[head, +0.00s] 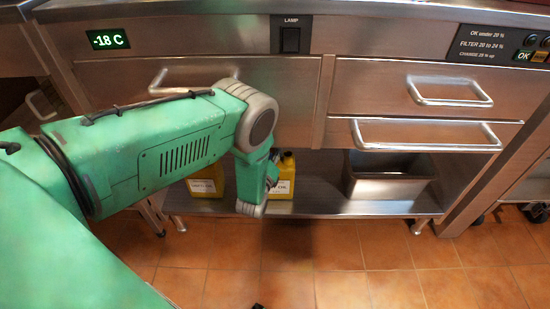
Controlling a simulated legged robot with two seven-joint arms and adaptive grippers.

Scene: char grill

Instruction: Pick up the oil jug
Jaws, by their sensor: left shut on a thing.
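A yellow jug with a white label (284,176), which I take as the oil jug, is on or just above the low steel shelf. A second yellow jug (207,182) stands to its left, partly behind my green arm. My left gripper (271,178) is at the left side of the first jug and shut on it. The wrist hides part of this jug and most of the finger contact. I cannot tell whether the jug is clear of the shelf. My right gripper is not in view.
The steel shelf (318,203) also bears a grey metal bin (387,188) at the right. Drawers with bar handles (425,146) overhang the shelf. The tiled floor (330,270) in front is mostly clear.

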